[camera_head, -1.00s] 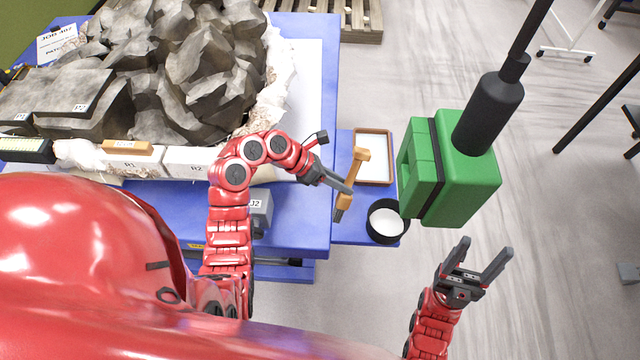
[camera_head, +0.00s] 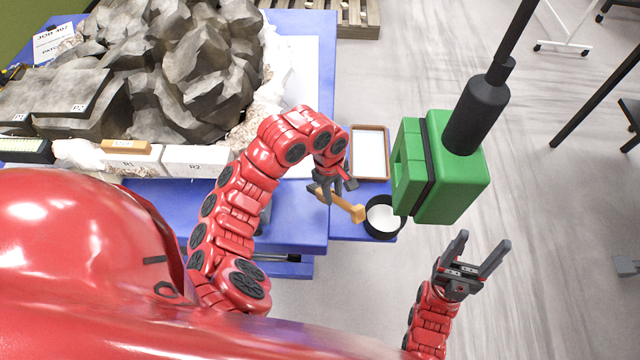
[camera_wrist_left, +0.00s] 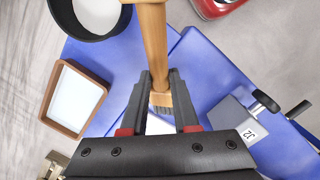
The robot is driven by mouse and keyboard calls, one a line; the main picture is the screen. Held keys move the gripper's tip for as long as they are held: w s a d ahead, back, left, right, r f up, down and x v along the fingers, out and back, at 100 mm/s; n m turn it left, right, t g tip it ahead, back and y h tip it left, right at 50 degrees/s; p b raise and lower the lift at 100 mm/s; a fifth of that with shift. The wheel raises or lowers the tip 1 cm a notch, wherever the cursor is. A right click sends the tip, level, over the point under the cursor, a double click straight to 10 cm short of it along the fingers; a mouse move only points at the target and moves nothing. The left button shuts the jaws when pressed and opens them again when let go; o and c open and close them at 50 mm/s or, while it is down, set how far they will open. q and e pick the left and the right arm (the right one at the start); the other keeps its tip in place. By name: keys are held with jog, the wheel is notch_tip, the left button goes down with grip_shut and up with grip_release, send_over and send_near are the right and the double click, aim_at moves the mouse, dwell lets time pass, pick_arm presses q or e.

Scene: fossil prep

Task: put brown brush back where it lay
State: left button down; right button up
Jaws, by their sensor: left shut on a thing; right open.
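The brown brush (camera_head: 345,206) is held by my left gripper (camera_head: 326,190), which is shut on it near the bristle end. In the head view its handle slants down to the right, with the handle end by the rim of the black bowl (camera_head: 370,229); I cannot tell whether they touch. In the left wrist view the brush handle (camera_wrist_left: 153,40) runs up between the fingers, and the grey bristles show just past the left gripper (camera_wrist_left: 160,82). My right gripper (camera_head: 474,258) is open and empty over the floor at the right.
A wooden-rimmed tray (camera_head: 387,165) with a white inside lies beside the bowl on the blue side shelf (camera_head: 346,228). A grey box marked J2 (camera_wrist_left: 218,118) stands on the blue table. A green block-shaped device (camera_head: 455,185) hangs to the right. Grey rock (camera_head: 200,55) fills the table's far left.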

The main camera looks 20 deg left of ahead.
aim_at(319, 199)
pick_arm(q)
jog(key=m, duration=0.1)
jog(key=a+m+t, duration=0.1)
jog(key=m, duration=0.1)
jog(key=shift+s+a+m+t+y, duration=0.1)
jog(key=shift+a+m+t+y, duration=0.15)
jog(key=shift+m+t+y, duration=0.05)
jog(key=a+m, duration=0.1)
jog(key=r+m+t, duration=0.1)
jog(key=m, duration=0.1)
jog(key=shift+a+t+p, duration=0.3)
jog(key=shift+a+p, duration=0.05)
jog(key=shift+a, duration=0.05)
jog(key=shift+w+a+m, duration=0.2)
jog(key=shift+w+m, duration=0.05)
jog(key=shift+m, duration=0.35)
notch_tip(319, 199, down, 7)
jog(key=b, duration=0.6)
jog(key=shift+f+b, duration=0.15)
jog(key=shift+b, duration=0.15)
jog(key=shift+f+h+b, duration=0.4)
jog(key=shift+f+b, duration=0.1)
jog(key=shift+f, duration=0.5)
jog(key=c, duration=0.6)
grip_release()
